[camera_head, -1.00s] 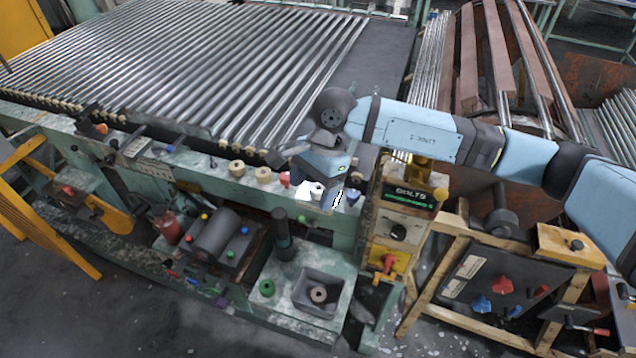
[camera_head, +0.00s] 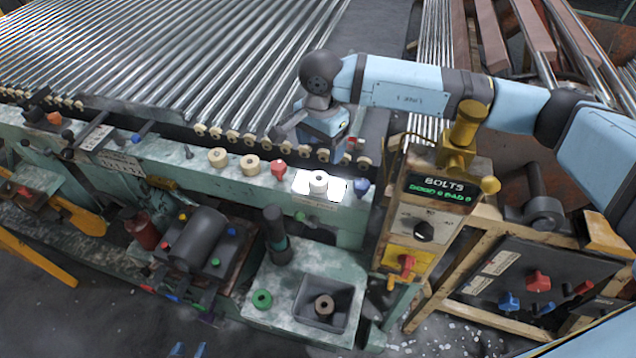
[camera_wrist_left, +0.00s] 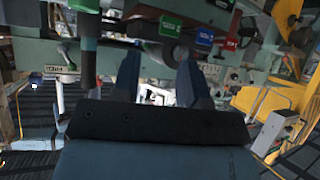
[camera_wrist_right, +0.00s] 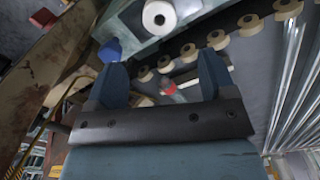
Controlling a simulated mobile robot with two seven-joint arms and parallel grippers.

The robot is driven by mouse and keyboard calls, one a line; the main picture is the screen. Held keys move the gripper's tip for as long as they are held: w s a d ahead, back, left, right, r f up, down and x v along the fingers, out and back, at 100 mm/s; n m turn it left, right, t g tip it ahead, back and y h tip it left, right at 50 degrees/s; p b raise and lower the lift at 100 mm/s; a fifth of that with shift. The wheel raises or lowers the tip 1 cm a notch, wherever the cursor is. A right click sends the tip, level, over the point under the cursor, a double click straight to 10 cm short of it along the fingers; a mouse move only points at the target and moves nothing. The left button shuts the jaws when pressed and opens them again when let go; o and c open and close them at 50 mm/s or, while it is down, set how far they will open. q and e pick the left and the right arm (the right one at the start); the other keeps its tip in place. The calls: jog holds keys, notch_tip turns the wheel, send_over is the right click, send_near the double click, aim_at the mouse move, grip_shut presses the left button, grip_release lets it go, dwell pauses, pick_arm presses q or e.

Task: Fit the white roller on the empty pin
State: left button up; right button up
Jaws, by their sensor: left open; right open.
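The white roller (camera_head: 318,183) stands on a bright white patch on the green front rail, between a red knob and a blue knob. It also shows at the top of the right wrist view (camera_wrist_right: 158,17). My right gripper (camera_wrist_right: 162,65) is open and empty, above and behind the roller, near the row of bed rollers. A short red-ended piece (camera_wrist_right: 168,88) shows between its fingers in that row; I cannot tell whether it is the empty pin. My left gripper (camera_wrist_left: 158,75) is open and empty; what look like its fingertips (camera_head: 189,350) show at the bottom edge of the head view.
Two tan rollers (camera_head: 250,164) stand on the rail left of the red knob (camera_head: 278,168). Metal tubes (camera_head: 200,60) cover the bed behind.

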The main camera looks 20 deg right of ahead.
jog(key=b, duration=0.1)
send_over(320, 177)
notch_tip(320, 177, down, 5)
jog(key=shift+s+f, duration=0.1)
jog(key=shift+s, duration=0.05)
jog(key=shift+f, duration=0.2)
notch_tip(320, 177, down, 5)
jog(key=b, duration=0.2)
jog(key=shift+f+b, duration=0.1)
jog(key=shift+b, duration=0.2)
jog(key=shift+c, duration=0.4)
jog(key=c, duration=0.9)
